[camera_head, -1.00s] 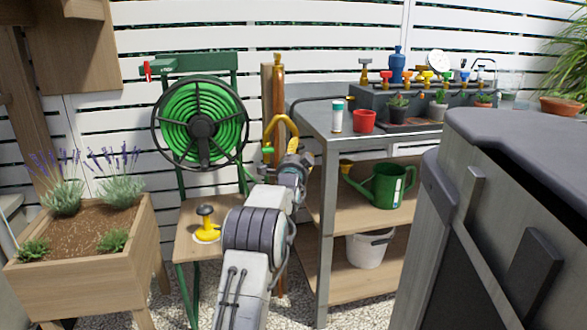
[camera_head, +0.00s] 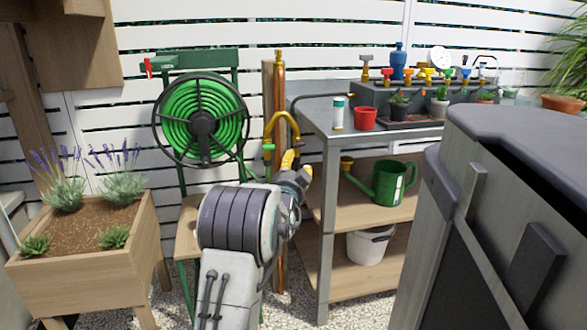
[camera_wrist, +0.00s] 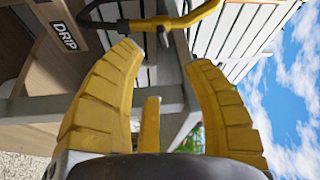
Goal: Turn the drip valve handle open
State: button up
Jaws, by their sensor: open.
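A yellow curved pipe with a valve (camera_head: 283,116) stands by the copper post in the head view, with a green fitting at its left end. A black sign reading DRIP (camera_wrist: 64,36) is at the upper left. My gripper (camera_head: 293,165) is just below the curved pipe in the head view. I cannot tell how the handle is turned.
A green hose reel (camera_head: 202,122) hangs at the left. A grey metal shelf table (camera_head: 322,118) stands close to the right of my gripper. A planter box (camera_head: 85,265) is at the far left, and a dark-topped cabinet (camera_head: 520,145) is at the right front.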

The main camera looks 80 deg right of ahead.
jog(key=shift+o, duration=0.2)
jog(key=shift+a, duration=0.25)
